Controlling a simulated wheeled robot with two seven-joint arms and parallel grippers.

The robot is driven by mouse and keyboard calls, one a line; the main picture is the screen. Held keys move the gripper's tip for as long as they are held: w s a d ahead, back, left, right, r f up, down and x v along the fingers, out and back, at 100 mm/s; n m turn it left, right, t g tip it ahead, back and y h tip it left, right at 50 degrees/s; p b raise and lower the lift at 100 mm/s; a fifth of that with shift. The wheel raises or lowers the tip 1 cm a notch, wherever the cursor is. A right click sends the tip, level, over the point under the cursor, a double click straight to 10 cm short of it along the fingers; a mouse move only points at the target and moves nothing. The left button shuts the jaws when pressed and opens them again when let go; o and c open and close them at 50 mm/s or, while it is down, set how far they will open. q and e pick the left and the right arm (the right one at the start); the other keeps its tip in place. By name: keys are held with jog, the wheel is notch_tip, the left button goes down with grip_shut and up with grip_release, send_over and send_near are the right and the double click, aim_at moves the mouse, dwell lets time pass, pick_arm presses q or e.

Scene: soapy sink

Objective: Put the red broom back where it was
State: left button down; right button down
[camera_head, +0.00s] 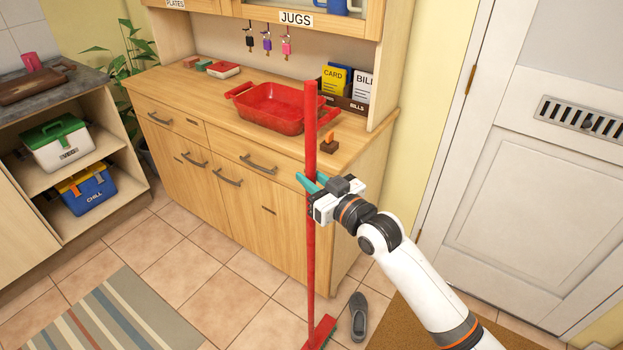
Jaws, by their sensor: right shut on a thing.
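The red broom (310,250) stands about upright in front of the right end of the wooden dresser. Its red head (321,333) is at the floor, cut off by the bottom edge of the view. My right gripper (313,184), with teal fingers, is shut on the broom's handle at about its middle. The handle's top rises in front of the dresser's worktop. My left gripper is not in view.
The wooden dresser (225,165) holds a red baking dish (275,106) and a bills rack (345,103). A grey slipper (358,316) lies right of the broom head, near a brown doormat (400,325). A white door (530,170) stands at right. A striped rug (120,318) lies at left.

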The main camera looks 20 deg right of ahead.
dwell(0.3)
jog(key=c, duration=1.3)
grip_release()
jog(key=shift+f, duration=0.1)
jog(key=shift+o, duration=0.2)
jog(key=shift+s, duration=0.1)
jog(key=b+v, duration=0.1)
jog(key=v, duration=1.1)
jog(key=shift+b, duration=0.3)
